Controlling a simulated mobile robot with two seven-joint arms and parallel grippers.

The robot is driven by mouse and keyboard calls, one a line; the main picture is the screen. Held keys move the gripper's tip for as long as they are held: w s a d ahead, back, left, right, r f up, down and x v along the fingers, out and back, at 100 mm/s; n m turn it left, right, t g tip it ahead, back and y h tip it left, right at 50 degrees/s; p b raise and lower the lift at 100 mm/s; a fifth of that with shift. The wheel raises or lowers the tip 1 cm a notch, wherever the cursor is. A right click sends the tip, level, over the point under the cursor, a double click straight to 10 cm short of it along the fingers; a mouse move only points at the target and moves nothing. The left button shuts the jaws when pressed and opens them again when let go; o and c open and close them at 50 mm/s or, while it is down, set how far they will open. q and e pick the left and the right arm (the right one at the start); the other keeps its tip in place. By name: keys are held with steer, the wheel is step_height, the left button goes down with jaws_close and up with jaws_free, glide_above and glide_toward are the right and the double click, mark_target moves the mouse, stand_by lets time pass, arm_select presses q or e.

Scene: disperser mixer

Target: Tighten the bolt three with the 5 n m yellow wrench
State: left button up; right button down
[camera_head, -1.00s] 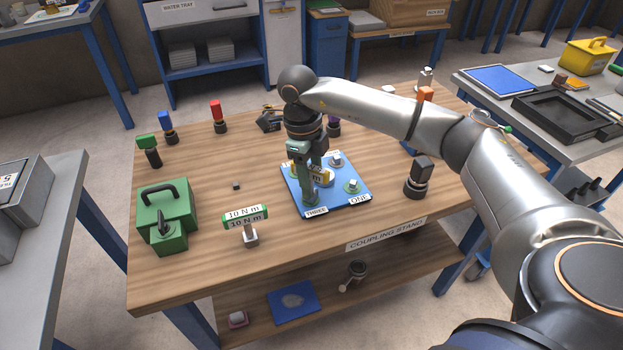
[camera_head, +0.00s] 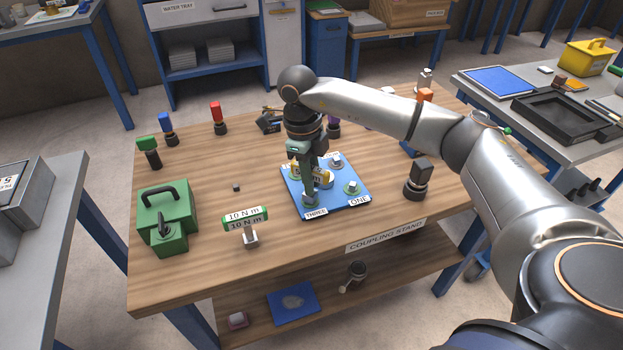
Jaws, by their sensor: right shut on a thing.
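A blue plate (camera_head: 334,198) lies on the wooden table with labelled corners and several pale bolts on green rings. The THREE label (camera_head: 315,212) is at its near left corner, and ONE is at its near right. My right gripper (camera_head: 309,188) points down over the THREE corner and is shut on the yellow wrench (camera_head: 319,177), whose yellow body shows partly behind the fingers. The gripper hides most of bolt three, so I cannot tell how the wrench sits on it. A green 10 N m wrench (camera_head: 245,218) stands apart to the left. My left gripper is out of view.
A green case (camera_head: 180,205) with a dark handle stands at the table's left. Green, blue and red-topped tools (camera_head: 216,115) stand along the back left. A dark-topped tool (camera_head: 416,182) stands right of the plate.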

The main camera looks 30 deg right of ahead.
steer(key=shift+r+p, duration=2)
steer(key=shift+r, duration=0.85)
